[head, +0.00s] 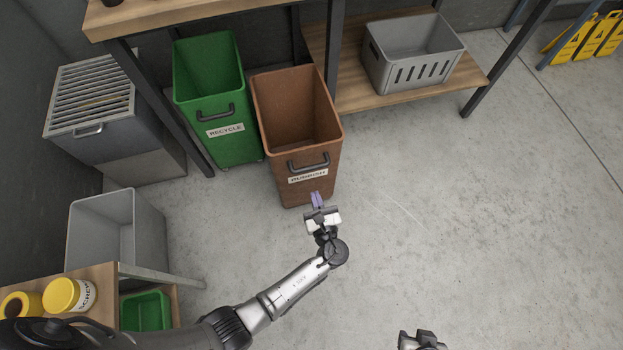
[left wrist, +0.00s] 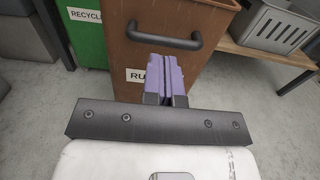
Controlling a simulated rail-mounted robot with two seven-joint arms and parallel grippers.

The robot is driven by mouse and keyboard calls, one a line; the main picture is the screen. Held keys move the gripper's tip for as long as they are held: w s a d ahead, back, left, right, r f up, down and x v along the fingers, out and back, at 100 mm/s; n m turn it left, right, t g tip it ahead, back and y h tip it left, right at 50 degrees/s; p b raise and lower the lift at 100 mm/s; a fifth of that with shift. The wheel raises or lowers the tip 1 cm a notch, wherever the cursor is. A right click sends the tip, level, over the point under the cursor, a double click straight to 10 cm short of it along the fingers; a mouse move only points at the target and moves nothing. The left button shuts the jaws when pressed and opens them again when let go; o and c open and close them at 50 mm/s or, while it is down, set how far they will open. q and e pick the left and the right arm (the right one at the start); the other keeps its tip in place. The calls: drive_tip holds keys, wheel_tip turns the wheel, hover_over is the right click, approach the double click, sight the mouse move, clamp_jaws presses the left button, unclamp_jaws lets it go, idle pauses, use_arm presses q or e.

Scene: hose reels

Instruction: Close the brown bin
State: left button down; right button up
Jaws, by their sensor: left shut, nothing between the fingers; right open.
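The brown bin (head: 278,103) stands pulled out from under the wooden workbench, open at the top. It has a dark handle and a "RUBBISH" label on its front. My left gripper (head: 317,199), with purple fingers, is shut and empty just in front of the bin's front face, below the handle. In the left wrist view the brown bin (left wrist: 215,72) fills the middle, and the shut fingers (left wrist: 160,75) overlap its front below the handle; I cannot tell whether they touch it. My right gripper (head: 420,341) shows only in part at the bottom edge and is open.
A green recycle bin (head: 215,100) stands directly left of the brown bin. A grey crate (head: 413,55) sits on the bench's lower shelf at right. A grey slatted unit (head: 100,110) and a grey bin (head: 110,235) stand at left.

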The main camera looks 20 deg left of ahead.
sight(302, 154)
use_arm(q)
drive_tip(key=b+x, duration=0.5)
drive_tip(key=x, duration=0.7)
drive_tip(key=shift+w+a+f, duration=0.1)
drive_tip(key=shift+a, duration=0.05)
drive_tip(key=shift+w+a+b, duration=0.25)
drive_tip(key=shift+w+b, duration=0.1)
